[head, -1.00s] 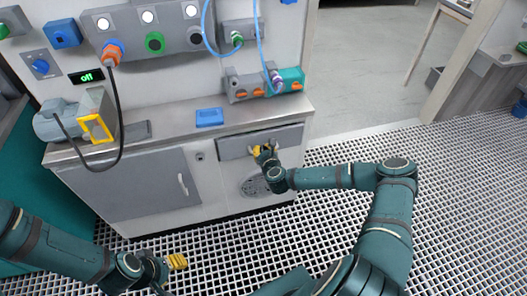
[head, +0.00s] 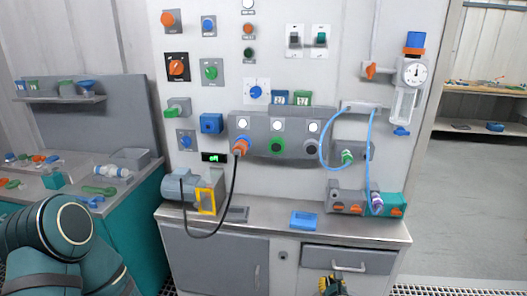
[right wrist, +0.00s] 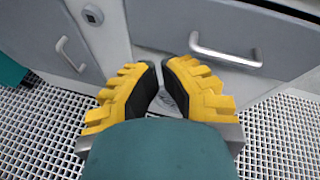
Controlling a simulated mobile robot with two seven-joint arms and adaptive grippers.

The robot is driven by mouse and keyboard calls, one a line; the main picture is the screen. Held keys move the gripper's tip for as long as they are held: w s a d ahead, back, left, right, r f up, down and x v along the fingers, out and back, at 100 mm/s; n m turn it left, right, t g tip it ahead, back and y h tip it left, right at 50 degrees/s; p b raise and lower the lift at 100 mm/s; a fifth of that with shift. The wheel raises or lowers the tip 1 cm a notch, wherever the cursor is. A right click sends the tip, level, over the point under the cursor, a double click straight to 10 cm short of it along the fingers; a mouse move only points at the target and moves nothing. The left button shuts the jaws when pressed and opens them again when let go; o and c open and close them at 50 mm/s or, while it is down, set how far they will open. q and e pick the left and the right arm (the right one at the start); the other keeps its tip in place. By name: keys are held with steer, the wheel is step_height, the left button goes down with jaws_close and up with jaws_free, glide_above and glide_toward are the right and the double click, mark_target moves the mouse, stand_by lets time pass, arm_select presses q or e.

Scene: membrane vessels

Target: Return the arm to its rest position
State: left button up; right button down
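My right gripper (head: 333,286) is at the bottom edge of the head view, in front of the bench cabinet and below the drawer handle (head: 349,268). In the right wrist view its yellow, black-padded fingers (right wrist: 161,80) stand apart with nothing between them. The drawer handle (right wrist: 226,51) is ahead and to the right of them, not touched. My left arm (head: 65,235) shows at the lower left of the head view. Its gripper is out of view.
The bench (head: 268,222) carries a grey-blue motor (head: 182,188), a blue tray (head: 304,219) and a valve block (head: 345,201). A panel of knobs rises behind it. A teal side bench (head: 135,215) stands left. Open floor (head: 460,200) lies right.

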steer(key=s+a+f+n+g+y, duration=0.1)
steer(key=s+a+n+g+y, duration=0.2)
steer(key=s+a+n, duration=0.45)
steer(key=s+a+f+n+g+y, duration=0.1)
steer(key=s+a+n+g+y, duration=0.3)
steer(key=a+n, duration=0.55)
steer(key=s+d+r+n+g+h, duration=0.1)
steer(key=s+n+g, duration=0.1)
steer(key=s+n, duration=0.5)
steer(key=s+d+r+n+g+h, duration=0.1)
steer(key=s+n+g+h, duration=0.1)
steer(key=s+n, duration=0.5)
steer(key=shift+s+d+n+g, duration=0.15)
steer(key=shift+s+n+g, duration=0.35)
steer(key=shift+s, duration=0.5)
